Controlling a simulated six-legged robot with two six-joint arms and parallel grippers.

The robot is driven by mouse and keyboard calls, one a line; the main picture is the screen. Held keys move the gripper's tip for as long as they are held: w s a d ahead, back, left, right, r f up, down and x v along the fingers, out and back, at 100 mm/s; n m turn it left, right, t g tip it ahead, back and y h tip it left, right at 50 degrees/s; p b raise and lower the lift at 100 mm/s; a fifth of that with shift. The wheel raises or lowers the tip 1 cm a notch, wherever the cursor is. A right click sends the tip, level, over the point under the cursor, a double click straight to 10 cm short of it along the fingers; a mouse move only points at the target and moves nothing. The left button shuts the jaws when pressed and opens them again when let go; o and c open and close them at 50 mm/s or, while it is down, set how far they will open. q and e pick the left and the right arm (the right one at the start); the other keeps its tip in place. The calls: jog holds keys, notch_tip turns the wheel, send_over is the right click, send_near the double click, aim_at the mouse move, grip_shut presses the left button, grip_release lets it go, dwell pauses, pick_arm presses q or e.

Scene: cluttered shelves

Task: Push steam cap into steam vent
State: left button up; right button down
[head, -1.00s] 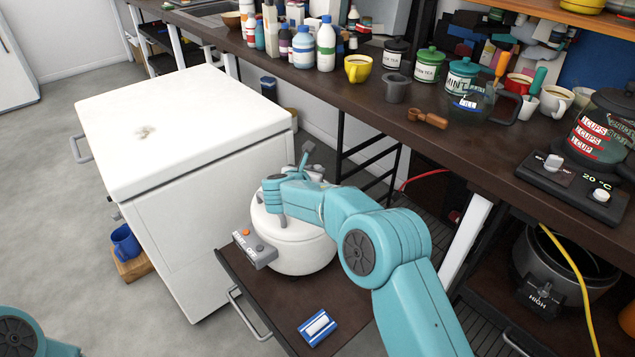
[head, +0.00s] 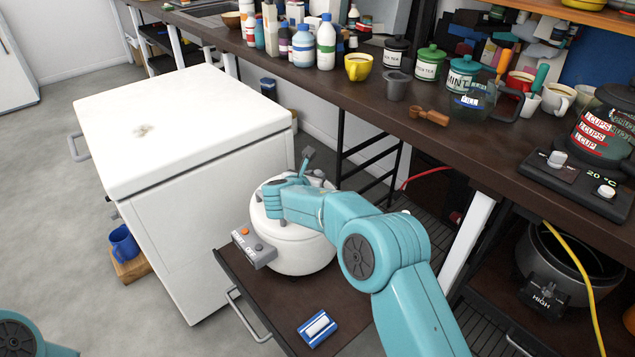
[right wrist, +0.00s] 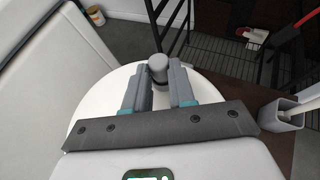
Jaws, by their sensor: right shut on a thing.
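A white round cooker (head: 292,252) with a grey button panel stands on the dark pull-out shelf. My right arm reaches over it, with the right gripper (head: 292,186) low at its lid. In the right wrist view my right gripper (right wrist: 160,88) has its two fingers closed around a grey round-topped cap (right wrist: 158,66), over the white lid. The steam vent is not clearly visible; the cap and fingers cover that area, and I cannot tell whether the cap is seated. Of my left arm only a part shows at the lower left; its gripper is out of view.
A white cabinet (head: 180,130) stands left of the cooker. A blue and white block (head: 317,328) lies on the dark shelf (head: 275,320) in front of it. The worktop (head: 440,135) behind and right holds jars, cups and bottles. A grey holder (right wrist: 283,112) is close on the right.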

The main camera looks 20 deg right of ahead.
jog(key=shift+f, duration=0.15)
dwell(0.7)
jog(key=c, duration=0.9)
grip_release()
jog(key=shift+o, duration=0.2)
jog(key=p+v, duration=0.2)
jog(key=v, duration=1.4)
jog(key=shift+s, duration=0.2)
